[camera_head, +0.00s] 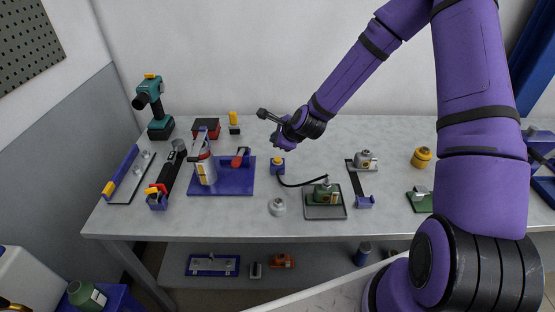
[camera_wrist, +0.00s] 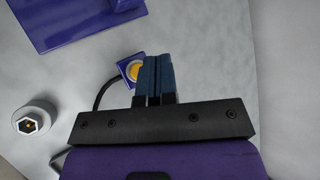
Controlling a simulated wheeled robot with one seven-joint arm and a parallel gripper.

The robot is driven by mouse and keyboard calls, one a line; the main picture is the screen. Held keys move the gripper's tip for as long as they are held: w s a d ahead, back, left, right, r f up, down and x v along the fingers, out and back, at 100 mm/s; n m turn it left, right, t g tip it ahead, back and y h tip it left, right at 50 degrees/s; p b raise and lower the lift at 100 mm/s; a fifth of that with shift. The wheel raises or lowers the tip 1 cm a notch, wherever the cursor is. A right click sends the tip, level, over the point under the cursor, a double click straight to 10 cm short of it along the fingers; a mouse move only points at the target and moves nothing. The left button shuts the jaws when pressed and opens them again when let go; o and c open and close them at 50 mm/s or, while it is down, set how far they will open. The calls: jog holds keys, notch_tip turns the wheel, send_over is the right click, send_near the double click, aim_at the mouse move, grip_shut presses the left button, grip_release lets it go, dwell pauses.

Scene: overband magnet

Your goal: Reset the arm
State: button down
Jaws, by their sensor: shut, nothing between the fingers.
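My arm is purple with black bands and reaches over the workbench from the right in the head view. My gripper (camera_wrist: 153,80) shows in the wrist view with its two blue fingers close together and nothing between them. Beyond the fingertips in the wrist view is a blue box with a yellow button (camera_wrist: 135,69), partly hidden by the fingers. The same button box (camera_head: 278,166) stands on the bench in the head view, below my wrist. I cannot tell whether the fingers touch it.
The bench (camera_head: 330,135) holds a green drill (camera_head: 152,105), a blue tray (camera_head: 235,188), a grey round part (camera_head: 277,207), a green device on a grey tray (camera_head: 325,197) and a yellow knob (camera_head: 421,157). A cable runs from the button box.

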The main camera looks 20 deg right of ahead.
dwell(0.6)
jog(key=s+d+r+n+g+h, duration=0.1)
jog(key=s+d+r+n+h, duration=0.1)
jog(key=s+r+n, duration=0.7)
jog(key=s+d+r+n+g+h, duration=0.1)
jog(key=s+r+n, duration=0.35)
jog(key=r, duration=0.85)
jog(key=s+d+r+n, duration=0.1)
jog(key=s+r+n, duration=0.2)
jog(key=s, duration=0.5)
jog(key=s+d+r+n, duration=0.2)
jog(key=s+r, duration=0.3)
jog(key=s, duration=0.2)
jog(key=s+d+r+n+g, duration=0.1)
jog(key=s+r+n, duration=0.2)
jog(key=s, duration=0.5)
jog(key=shift+s+d+r+n+h, duration=0.15)
jog(key=shift+s+r+n+h, duration=0.2)
jog(key=shift+r, duration=0.55)
